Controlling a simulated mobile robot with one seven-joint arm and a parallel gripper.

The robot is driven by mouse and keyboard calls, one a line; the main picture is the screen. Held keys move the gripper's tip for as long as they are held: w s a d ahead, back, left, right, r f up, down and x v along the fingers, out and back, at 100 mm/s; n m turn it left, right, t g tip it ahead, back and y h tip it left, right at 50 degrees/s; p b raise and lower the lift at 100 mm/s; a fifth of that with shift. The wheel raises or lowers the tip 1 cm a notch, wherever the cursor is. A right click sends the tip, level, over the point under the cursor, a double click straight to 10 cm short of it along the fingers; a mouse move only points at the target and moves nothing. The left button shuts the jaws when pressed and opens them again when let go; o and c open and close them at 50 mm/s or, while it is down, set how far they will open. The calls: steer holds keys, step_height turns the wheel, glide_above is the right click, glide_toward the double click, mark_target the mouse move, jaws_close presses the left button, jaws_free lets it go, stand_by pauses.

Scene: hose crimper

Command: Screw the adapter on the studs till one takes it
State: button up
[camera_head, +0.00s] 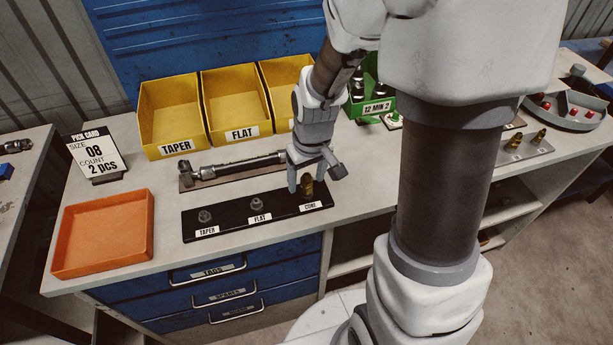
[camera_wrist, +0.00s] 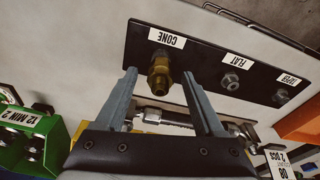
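The brass adapter (camera_head: 307,188) stands upright at the CONE position of the black stud plate (camera_head: 232,223). It also shows in the wrist view (camera_wrist: 159,72), beside the CONE label, and hides the stud there. The TAPER stud (camera_head: 204,216) and FLAT stud (camera_head: 257,205) are bare grey metal. My gripper (camera_head: 307,178) is open above the CONE end of the plate. In the wrist view its fingertips (camera_wrist: 160,76) lie to either side of the adapter, with a gap visible on both sides; I see no contact.
A hose with metal fittings (camera_head: 238,167) lies behind the plate. Yellow bins (camera_head: 172,118) stand at the back, with a green bin (camera_head: 375,101) to their right. An orange tray (camera_head: 104,232) and a pick card (camera_head: 95,154) are at the left. The bench between tray and plate is clear.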

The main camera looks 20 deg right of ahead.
steer(key=shift+r, duration=0.1)
step_height(320, 180, up, 17)
steer(key=s+p, duration=0.2)
steer(key=s, duration=0.1)
steer(key=s+r+m+t, duration=0.2)
steer(key=s+r, duration=0.4)
steer(key=s, duration=0.5)
steer(key=shift+t, duration=0.9)
steer(key=shift+f, duration=0.1)
